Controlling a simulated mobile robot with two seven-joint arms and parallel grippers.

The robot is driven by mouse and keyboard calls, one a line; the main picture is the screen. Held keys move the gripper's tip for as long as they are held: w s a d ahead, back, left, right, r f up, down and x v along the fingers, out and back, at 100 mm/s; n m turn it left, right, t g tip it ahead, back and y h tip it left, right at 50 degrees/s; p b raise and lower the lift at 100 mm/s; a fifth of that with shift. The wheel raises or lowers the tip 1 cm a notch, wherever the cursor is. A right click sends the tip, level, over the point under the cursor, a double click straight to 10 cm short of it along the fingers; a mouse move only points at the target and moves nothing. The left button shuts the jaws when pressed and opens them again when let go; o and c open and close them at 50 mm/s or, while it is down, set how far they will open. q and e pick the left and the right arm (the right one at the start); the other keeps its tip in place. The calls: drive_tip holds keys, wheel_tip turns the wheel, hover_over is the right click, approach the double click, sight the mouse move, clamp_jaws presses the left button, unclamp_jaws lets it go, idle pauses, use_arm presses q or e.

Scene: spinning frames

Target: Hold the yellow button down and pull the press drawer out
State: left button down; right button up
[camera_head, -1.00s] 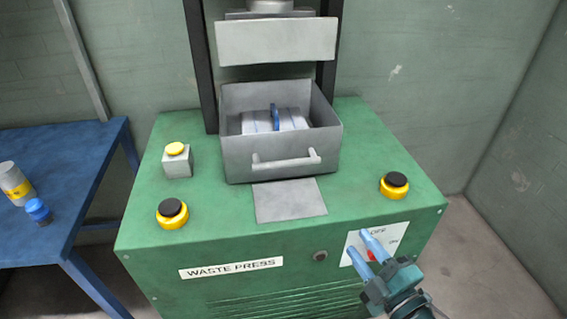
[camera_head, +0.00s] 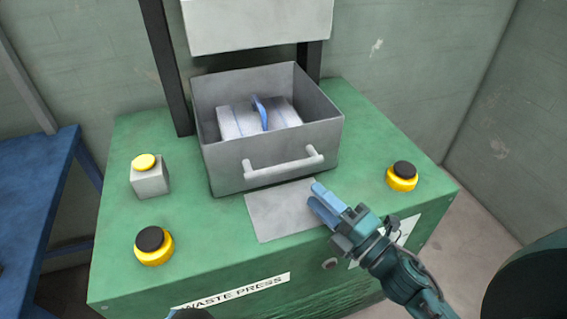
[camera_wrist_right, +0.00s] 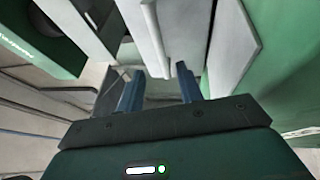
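The yellow button (camera_head: 144,161) tops a small grey box at the left of the green press; nothing touches it. The open-topped grey press drawer (camera_head: 225,171) has a light bar handle (camera_head: 283,165) on its front. My right gripper (camera_head: 318,198) is just in front of the drawer, below the handle's right end. In the right wrist view its blue fingers (camera_wrist_right: 158,88) are apart with nothing gripped, and a pale bar, likely the handle, lies beyond the gap. At the bottom edge of the head view a dark and light-blue bit, likely my left gripper (camera_head: 188,314), barely shows.
A white block with a blue strap (camera_head: 262,115) lies in the drawer. Black-and-yellow knobs stand at front left (camera_head: 154,246) and right (camera_head: 402,176). The press head (camera_head: 255,25) hangs above. A grey plate (camera_head: 280,211) lies before the drawer. A blue table (camera_head: 40,185) is at left.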

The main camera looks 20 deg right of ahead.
sight(286, 165)
drive_tip(key=p+x, duration=0.1)
drive_tip(key=x, duration=0.9)
drive_tip(key=shift+w+a, duration=0.1)
drive_tip(key=shift+w, duration=0.05)
drive_tip(key=shift+f, duration=0.1)
clamp_jaws()
